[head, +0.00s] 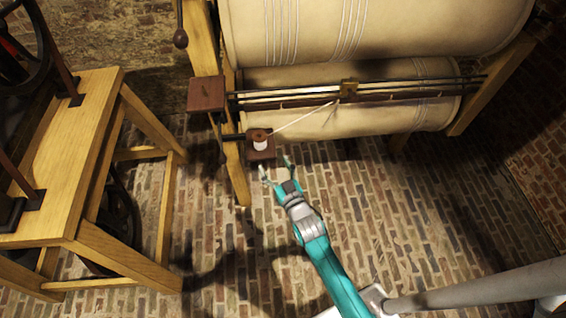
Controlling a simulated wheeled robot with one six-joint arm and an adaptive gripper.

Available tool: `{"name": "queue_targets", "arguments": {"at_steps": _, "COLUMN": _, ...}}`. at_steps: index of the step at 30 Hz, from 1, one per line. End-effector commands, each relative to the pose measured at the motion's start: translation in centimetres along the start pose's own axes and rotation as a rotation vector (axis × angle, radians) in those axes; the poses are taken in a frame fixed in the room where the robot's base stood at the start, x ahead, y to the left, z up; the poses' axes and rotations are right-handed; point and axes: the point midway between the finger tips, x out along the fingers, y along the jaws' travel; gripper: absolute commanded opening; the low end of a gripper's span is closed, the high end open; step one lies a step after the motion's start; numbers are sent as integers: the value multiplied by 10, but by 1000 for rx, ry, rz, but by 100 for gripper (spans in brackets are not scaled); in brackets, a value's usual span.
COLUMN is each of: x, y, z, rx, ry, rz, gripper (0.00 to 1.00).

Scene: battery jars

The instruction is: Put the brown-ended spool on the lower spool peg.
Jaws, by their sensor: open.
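A small spool (260,140) with a brown end and white thread stands upright on a small dark-brown block (262,154) at the lower left of the machine. Any peg inside the spool is hidden. A white thread (305,117) runs from the spool up to the right, to a wooden guide (348,89) on the rails. My gripper (275,166) is open and empty, just below and to the right of the spool in the picture. Its fingers appear apart from the spool and the block.
Two large cream drums (370,28) fill the top, held by wooden posts (235,170). A larger brown block (206,94) sits above left of the spool. A wooden table (60,145) stands at the left. The brick floor (410,210) at the right is mostly clear.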

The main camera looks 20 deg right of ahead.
Motion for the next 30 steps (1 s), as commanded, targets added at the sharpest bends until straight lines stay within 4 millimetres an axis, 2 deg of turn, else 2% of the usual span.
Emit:
{"name": "queue_targets", "arguments": {"at_steps": 8, "x": -2, "y": 0, "z": 0, "rx": 0, "ry": 0, "rz": 0, "gripper": 74}}
{"name": "queue_targets", "arguments": {"at_steps": 12, "x": -21, "y": 0, "z": 5, "rx": 0, "ry": -11, "rz": 0, "gripper": 74}}
{"name": "queue_targets", "arguments": {"at_steps": 14, "x": -40, "y": 0, "z": 8, "rx": 0, "ry": -21, "rz": 0, "gripper": 74}}
{"name": "queue_targets", "arguments": {"at_steps": 21, "x": -141, "y": 0, "z": 13, "rx": 0, "ry": -76, "rz": 0, "gripper": 74}}
{"name": "queue_targets", "arguments": {"at_steps": 25, "x": -195, "y": 0, "z": 6, "rx": 0, "ry": -106, "rz": 0, "gripper": 74}}
{"name": "queue_targets", "arguments": {"at_steps": 30, "x": -260, "y": 0, "z": -12, "rx": 0, "ry": -144, "rz": 1, "gripper": 74}}
